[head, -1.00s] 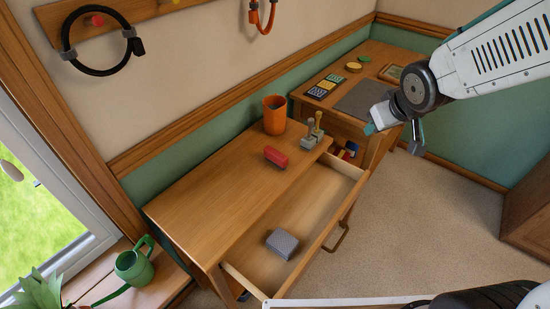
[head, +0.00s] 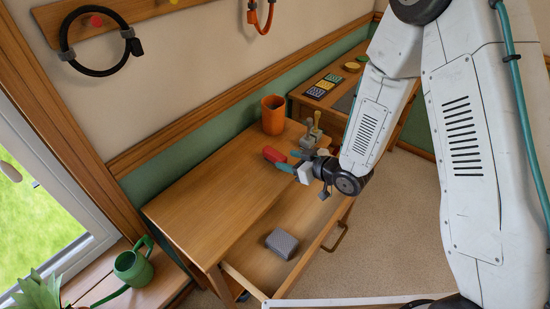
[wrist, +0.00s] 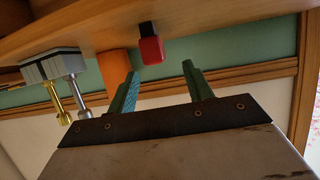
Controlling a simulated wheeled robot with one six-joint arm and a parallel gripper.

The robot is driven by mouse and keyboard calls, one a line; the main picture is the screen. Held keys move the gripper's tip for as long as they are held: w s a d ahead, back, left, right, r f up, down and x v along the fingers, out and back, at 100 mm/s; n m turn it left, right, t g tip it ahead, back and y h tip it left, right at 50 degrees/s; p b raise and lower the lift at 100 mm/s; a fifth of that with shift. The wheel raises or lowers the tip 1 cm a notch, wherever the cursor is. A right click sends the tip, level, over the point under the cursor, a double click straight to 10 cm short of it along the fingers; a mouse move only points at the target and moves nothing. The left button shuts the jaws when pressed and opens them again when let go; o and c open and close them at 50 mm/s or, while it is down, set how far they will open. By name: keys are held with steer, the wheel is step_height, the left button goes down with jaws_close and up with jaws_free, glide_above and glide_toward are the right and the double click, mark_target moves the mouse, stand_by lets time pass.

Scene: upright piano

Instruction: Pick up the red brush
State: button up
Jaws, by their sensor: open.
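The red brush (head: 274,155) lies on the wooden desk top, near the open drawer's far end. In the wrist view the brush (wrist: 151,50) shows a red body with a dark part, beyond my fingertips and between their lines. My gripper (head: 289,160) is open, its teal fingers pointing at the brush from the right. In the wrist view nothing lies between the fingers of the gripper (wrist: 160,70). Part of the brush's right end is close to or behind a finger in the head view; I cannot tell whether they touch.
An orange cup (head: 273,115) stands behind the brush. A grey holder with metal-handled tools (head: 312,138) stands just right of it, close to my gripper. The open drawer (head: 262,270) holds a grey block (head: 282,243). The left desk top is clear.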

mark_target(276, 154)
steer(key=x, duration=0.6)
steer(key=shift+w+d+r, duration=0.2)
steer(key=shift+w+r, duration=0.05)
steer(key=c, duration=1.1)
